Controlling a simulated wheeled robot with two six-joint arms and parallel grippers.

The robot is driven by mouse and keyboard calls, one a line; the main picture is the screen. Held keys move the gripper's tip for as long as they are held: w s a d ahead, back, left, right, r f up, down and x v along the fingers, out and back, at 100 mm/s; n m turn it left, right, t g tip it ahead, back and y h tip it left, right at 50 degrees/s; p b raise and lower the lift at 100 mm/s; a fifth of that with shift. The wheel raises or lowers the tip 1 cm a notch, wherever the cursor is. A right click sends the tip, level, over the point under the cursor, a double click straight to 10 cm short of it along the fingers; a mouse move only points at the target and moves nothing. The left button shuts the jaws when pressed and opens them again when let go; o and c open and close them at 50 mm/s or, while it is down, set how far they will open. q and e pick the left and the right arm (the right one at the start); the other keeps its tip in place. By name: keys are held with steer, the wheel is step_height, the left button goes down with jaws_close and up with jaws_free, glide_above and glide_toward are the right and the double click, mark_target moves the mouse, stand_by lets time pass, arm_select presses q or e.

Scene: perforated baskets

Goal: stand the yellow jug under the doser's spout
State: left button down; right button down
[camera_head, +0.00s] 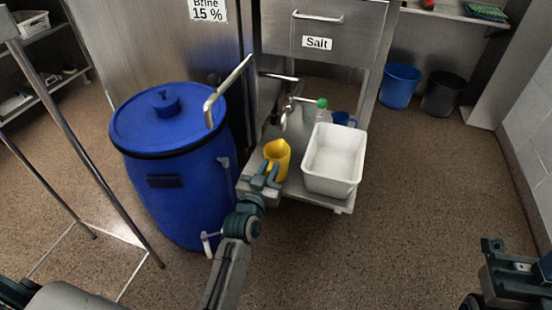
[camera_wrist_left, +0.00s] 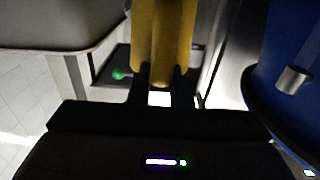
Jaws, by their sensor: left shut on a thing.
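The yellow jug (camera_head: 277,152) is over the front left part of the low steel shelf in the head view. My left gripper (camera_head: 266,174) is shut on its near side. The jug also fills the top middle of the left wrist view (camera_wrist_left: 162,40), between the fingers (camera_wrist_left: 160,75). The doser marked "Salt" (camera_head: 318,43) stands behind, with its metal spout (camera_head: 285,118) just beyond and above the jug. I cannot tell whether the jug's base touches the shelf. My right gripper (camera_head: 505,262) is at the lower right, away from everything; its jaws are unclear.
A white tub (camera_head: 334,158) sits on the shelf (camera_head: 318,197) right of the jug. A blue barrel (camera_head: 180,190) stands close on the left. Floor on the right is clear.

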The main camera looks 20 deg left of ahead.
mark_target(276, 157)
arm_select(q)
steer(key=w, duration=0.2)
steer(key=shift+w, duration=0.35)
steer(key=w, duration=0.1)
steer(key=w+f+b, duration=0.1)
steer(key=w, duration=0.1)
steer(key=shift+w+d, duration=0.1)
steer(key=shift+w, duration=0.1)
steer(key=shift+f+b, duration=0.3)
steer(key=shift+b, duration=0.1)
steer(key=c, duration=1.3)
jaws_free()
steer(key=shift+s, duration=0.1)
